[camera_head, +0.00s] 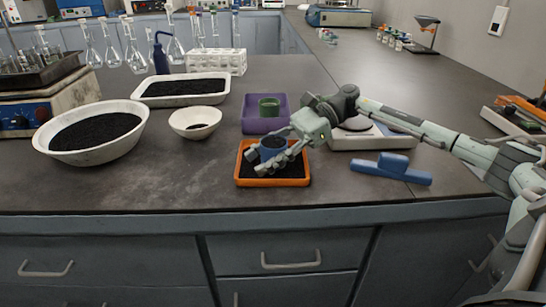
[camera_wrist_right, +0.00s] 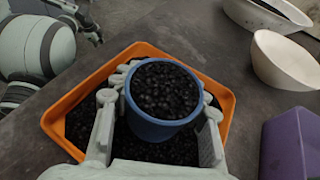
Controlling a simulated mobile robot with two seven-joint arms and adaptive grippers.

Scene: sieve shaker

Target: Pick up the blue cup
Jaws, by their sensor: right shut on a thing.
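The blue cup (camera_head: 272,148) is at the orange tray, full of dark granules. In the right wrist view the blue cup (camera_wrist_right: 163,97) sits between the fingers, its rim facing the camera. My right gripper (camera_head: 280,158) is shut on the cup, with a finger on each side of it; the right wrist view shows both fingers (camera_wrist_right: 158,112). The orange tray (camera_head: 272,183) holds more dark granules beneath the cup. I cannot tell whether the cup touches the granules.
A purple tray (camera_head: 254,127) with a green cup (camera_head: 269,107) stands just behind. A white bowl (camera_head: 196,122) and a large white basin (camera_head: 92,152) stand left. A blue object (camera_head: 391,169) lies right. The counter's front left is clear.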

